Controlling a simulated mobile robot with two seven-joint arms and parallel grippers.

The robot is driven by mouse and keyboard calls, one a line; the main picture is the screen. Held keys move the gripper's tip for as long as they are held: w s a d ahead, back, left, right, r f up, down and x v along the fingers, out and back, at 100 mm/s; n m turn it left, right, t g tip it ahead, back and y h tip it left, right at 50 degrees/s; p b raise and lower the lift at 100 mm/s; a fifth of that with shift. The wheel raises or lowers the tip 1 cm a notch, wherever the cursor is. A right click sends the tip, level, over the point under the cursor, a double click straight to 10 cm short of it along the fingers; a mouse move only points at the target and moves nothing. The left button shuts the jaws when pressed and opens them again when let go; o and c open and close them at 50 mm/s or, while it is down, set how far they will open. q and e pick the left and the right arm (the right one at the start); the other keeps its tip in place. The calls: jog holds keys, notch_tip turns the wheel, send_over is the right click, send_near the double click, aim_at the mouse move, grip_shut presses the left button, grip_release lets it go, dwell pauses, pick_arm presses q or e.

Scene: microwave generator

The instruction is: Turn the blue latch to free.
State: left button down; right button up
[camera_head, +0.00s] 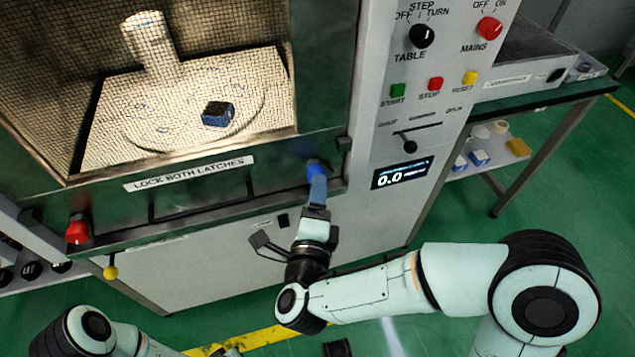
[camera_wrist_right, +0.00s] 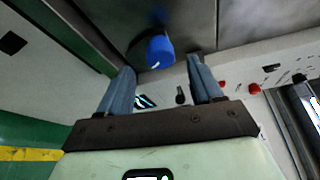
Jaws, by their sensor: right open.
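The blue latch (camera_head: 314,168) sits at the lower right corner of the microwave door (camera_head: 100,222). In the right wrist view the blue latch (camera_wrist_right: 160,50) shows as a rounded blue knob just beyond the fingertips, between their lines. My right gripper (camera_head: 317,188) is directly below the latch in the head view and partly covers it. In the wrist view my right gripper (camera_wrist_right: 160,76) has its two fingers apart with nothing held. I cannot tell whether a finger touches the latch. My left gripper (camera_head: 226,351) is partly visible at the bottom edge, its jaws unclear.
A red latch (camera_head: 77,232) is at the door's lower left, with a yellow knob (camera_head: 110,272) below it. A door handle bar (camera_head: 200,203) runs between the latches. The control panel (camera_head: 400,145) stands right of the blue latch.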

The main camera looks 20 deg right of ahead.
jog(key=v, duration=0.9)
jog(key=shift+a, duration=0.1)
